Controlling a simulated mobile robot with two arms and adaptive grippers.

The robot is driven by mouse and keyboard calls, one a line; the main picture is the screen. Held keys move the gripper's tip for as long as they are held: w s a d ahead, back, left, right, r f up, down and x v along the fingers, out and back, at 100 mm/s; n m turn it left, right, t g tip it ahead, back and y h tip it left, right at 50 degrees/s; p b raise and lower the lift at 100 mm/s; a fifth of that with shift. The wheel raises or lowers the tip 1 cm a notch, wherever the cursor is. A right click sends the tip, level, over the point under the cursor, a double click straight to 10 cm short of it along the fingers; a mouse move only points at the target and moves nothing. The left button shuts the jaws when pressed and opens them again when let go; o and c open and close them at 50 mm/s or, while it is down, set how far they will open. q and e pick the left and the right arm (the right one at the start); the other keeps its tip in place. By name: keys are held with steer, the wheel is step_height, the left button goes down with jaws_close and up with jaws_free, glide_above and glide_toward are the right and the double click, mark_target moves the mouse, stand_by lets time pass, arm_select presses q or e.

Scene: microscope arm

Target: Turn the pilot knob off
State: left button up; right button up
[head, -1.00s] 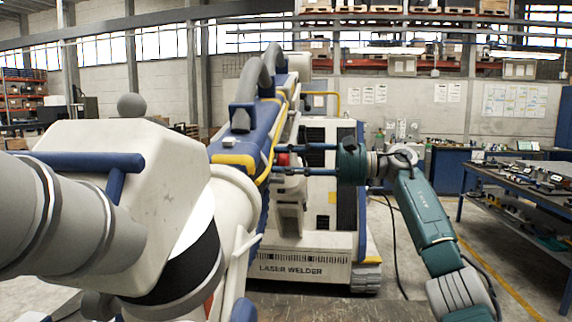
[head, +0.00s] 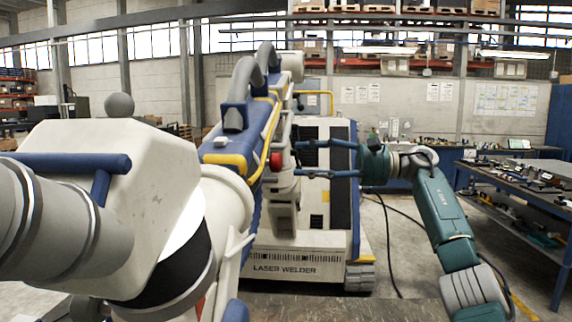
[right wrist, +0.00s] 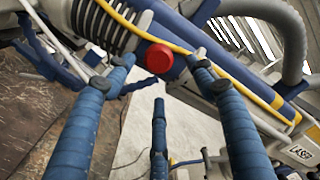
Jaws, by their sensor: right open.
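A round red knob (head: 276,160), the only one I see that fits the pilot knob, sits on the side of the large white and blue arm. It also shows in the right wrist view (right wrist: 159,57). My right gripper (head: 297,160) is open and empty, with its blue fingers pointing left at the knob. In the right wrist view the knob is framed between the two upper fingertips (right wrist: 160,72), with a gap on each side. The knob appears apart from the fingers. Its turn position cannot be read. My left gripper is not in view.
The blue and white arm (head: 238,150) with a yellow hose fills the left and centre. The laser welder cabinet (head: 295,262) stands behind my gripper. A dark workbench (head: 530,182) with tools is at the right. Black cables lie on open floor between cabinet and bench.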

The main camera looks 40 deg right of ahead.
steer(key=shift+v, duration=2.7)
